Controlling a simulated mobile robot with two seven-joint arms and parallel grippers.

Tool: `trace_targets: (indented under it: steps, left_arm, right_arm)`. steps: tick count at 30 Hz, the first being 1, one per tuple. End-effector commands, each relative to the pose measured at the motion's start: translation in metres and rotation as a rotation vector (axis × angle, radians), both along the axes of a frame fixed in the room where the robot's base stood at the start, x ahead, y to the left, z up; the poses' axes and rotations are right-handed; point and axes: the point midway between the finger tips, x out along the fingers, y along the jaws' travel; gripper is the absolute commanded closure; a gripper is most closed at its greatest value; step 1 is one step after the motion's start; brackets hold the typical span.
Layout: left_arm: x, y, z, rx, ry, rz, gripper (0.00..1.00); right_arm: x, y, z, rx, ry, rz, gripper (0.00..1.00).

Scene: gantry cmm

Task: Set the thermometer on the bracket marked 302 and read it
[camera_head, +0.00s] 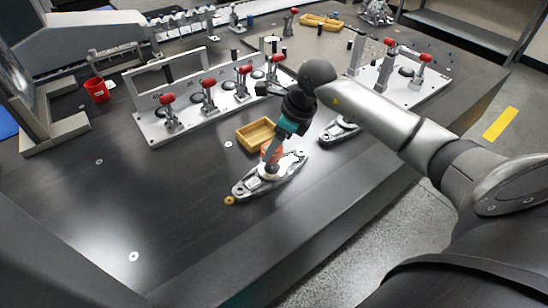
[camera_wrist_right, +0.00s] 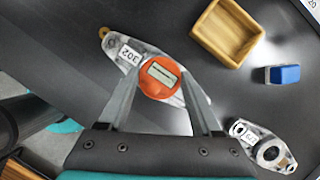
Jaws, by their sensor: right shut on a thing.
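The thermometer is a round orange puck with a grey display (camera_wrist_right: 160,77); its digits are too small to read. It sits over the middle of the silver bracket marked 302 (camera_wrist_right: 125,52), whose label shows in the right wrist view. My right gripper (camera_wrist_right: 163,84) has its fingers on either side of the thermometer and is shut on it. In the head view the thermometer (camera_head: 271,152) is at the bracket (camera_head: 252,185), under my right gripper (camera_head: 272,150). I cannot tell whether it rests fully on the bracket. My left gripper is not in view.
A second bracket (camera_wrist_right: 268,150) lies beside the first; it also shows in the head view (camera_head: 338,131). A wooden tray (camera_head: 247,136) and a blue block (camera_wrist_right: 283,74) are near. A fixture plate with red-handled clamps (camera_head: 205,108) stands behind. The table's front left is clear.

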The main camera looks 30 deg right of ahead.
Motion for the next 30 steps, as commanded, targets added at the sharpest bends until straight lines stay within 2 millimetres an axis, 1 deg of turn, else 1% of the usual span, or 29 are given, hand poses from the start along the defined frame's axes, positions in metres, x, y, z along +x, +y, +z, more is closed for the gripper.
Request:
trace_targets:
  steps: [6, 8, 12, 21, 22, 27, 30]
  left_arm:
    - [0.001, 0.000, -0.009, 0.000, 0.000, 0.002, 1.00]
    - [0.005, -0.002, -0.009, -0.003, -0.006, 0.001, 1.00]
    - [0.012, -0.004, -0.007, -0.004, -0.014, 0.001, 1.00]
    - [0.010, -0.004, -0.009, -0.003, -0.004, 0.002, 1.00]
    - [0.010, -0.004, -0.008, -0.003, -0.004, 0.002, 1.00]
    - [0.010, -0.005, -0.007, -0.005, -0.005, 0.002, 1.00]
    - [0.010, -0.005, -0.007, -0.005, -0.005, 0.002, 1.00]
  right_arm:
    - [-0.001, 0.001, -0.032, 0.003, 0.003, -0.002, 0.93]
    - [0.000, 0.000, -0.039, 0.001, 0.001, -0.001, 0.93]
    - [0.000, 0.000, -0.040, -0.001, -0.002, 0.000, 0.93]
    - [0.000, 0.000, -0.043, -0.001, -0.001, 0.000, 0.93]
    - [0.000, 0.000, -0.043, -0.001, 0.001, 0.000, 0.32]
    - [0.000, 0.000, -0.043, -0.001, 0.001, 0.000, 0.13]
    - [0.000, 0.000, -0.043, -0.001, 0.001, 0.000, 0.04]
